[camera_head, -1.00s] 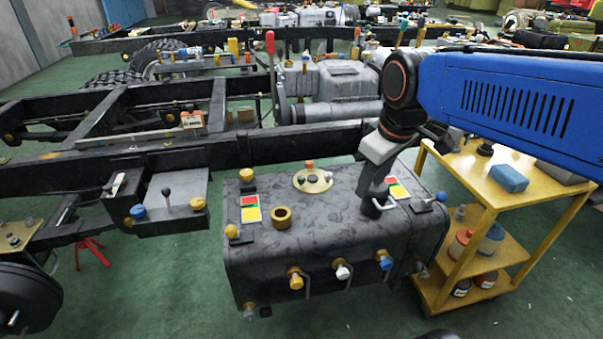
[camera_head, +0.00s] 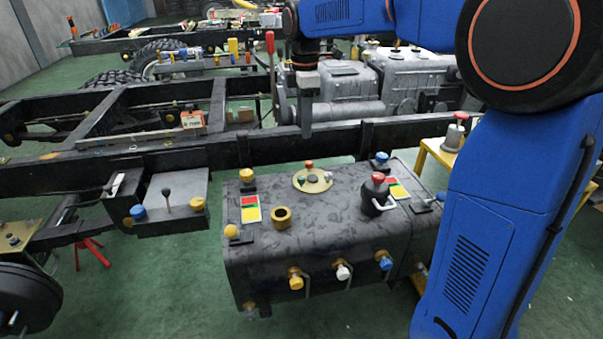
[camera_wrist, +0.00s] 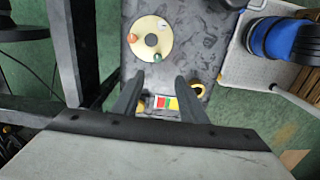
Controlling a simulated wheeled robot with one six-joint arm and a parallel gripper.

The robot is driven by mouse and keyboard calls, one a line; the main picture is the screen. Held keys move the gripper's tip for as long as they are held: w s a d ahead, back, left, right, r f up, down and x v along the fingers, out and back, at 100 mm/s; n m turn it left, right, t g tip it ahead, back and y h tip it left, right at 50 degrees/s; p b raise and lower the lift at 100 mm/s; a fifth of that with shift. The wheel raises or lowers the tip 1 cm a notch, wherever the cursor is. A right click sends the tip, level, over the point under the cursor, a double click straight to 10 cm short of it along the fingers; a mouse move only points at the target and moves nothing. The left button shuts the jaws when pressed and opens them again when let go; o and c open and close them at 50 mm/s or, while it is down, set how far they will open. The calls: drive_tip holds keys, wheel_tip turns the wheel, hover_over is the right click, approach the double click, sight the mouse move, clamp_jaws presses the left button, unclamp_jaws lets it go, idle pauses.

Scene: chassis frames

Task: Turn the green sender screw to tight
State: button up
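The sender is a round cream plate (camera_head: 318,186) on top of the dark tank (camera_head: 345,225). In the wrist view the plate (camera_wrist: 148,28) carries an orange screw (camera_wrist: 131,37), a green screw (camera_wrist: 157,57) and a pale one, around a dark centre. The green screw sits on the rim side facing my fingers. In the head view it is small, at the plate's left (camera_head: 300,180). My gripper (camera_head: 306,132) points down above and behind the plate. In the wrist view its two fingers (camera_wrist: 168,82) are apart with nothing between them. They do not touch the screw.
A yellow ring (camera_head: 282,217) and a red-yellow-green label (camera_head: 250,208) lie left of the plate. A red-topped cap with a handle (camera_head: 377,192) stands to its right. Coloured valves (camera_head: 343,272) line the tank's front. A black frame rail (camera_head: 190,158) runs behind the tank.

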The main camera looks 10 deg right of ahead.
sight(301, 177)
drive_tip(key=f, duration=1.7)
drive_tip(key=shift+w+a+f, duration=0.3)
drive_tip(key=shift+w, duration=0.1)
clamp_jaws()
